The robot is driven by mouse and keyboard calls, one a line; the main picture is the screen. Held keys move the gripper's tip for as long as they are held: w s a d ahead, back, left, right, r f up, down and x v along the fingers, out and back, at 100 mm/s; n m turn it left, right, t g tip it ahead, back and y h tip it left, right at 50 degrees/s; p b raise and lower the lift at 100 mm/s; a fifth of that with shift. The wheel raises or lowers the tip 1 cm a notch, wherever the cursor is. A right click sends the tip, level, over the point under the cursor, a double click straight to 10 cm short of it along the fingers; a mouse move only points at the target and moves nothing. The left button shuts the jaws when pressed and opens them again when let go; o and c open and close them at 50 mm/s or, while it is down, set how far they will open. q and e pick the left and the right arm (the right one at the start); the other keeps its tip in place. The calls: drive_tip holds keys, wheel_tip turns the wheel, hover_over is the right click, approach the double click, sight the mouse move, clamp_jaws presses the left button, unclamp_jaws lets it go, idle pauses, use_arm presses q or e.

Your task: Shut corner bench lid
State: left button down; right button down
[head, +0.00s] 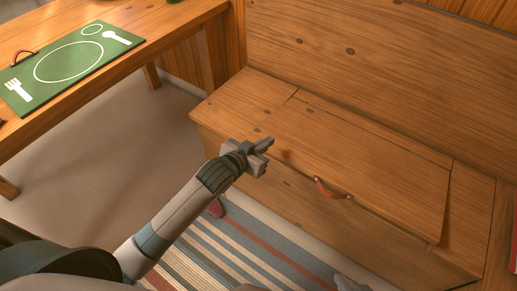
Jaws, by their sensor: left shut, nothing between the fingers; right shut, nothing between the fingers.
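The corner bench (226,104) is wooden and runs along the wall. Its hinged lid (365,150) lies low over the seat, and its front right corner looks slightly raised, with a thin dark gap beside it. A brown leather pull (327,190) is on the lid's front edge. My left gripper (268,155) is shut and empty, over the front left part of the lid, left of the pull; I cannot tell whether it touches the wood. My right gripper (347,281) shows only as a grey tip at the bottom edge, shut and empty, in front of the bench.
A wooden table (160,22) stands at upper left with a green placemat (75,62) on it. A striped rug (225,258) covers the floor before the bench. The bench backrest (380,60) rises behind the lid.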

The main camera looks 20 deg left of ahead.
use_arm(q)
drive_tip(key=f, duration=0.1)
drive_tip(key=w+f+b, duration=0.1)
drive_tip(key=f, duration=0.3)
drive_tip(key=shift+w+d, duration=0.25)
drive_tip(key=shift+w, duration=0.05)
use_arm(e)
drive_tip(key=shift+w+a+r+t+y, duration=0.2)
drive_tip(key=shift+a+t+y, duration=0.1)
drive_tip(key=shift+a, duration=0.15)
drive_tip(key=shift+w+a+r+t+y, duration=0.1)
drive_tip(key=shift+a+r+t+y, duration=0.1)
drive_tip(key=shift+a+t, duration=0.15)
use_arm(q)
drive_tip(key=shift+f, duration=0.1)
use_arm(e)
drive_tip(key=shift+a, duration=0.1)
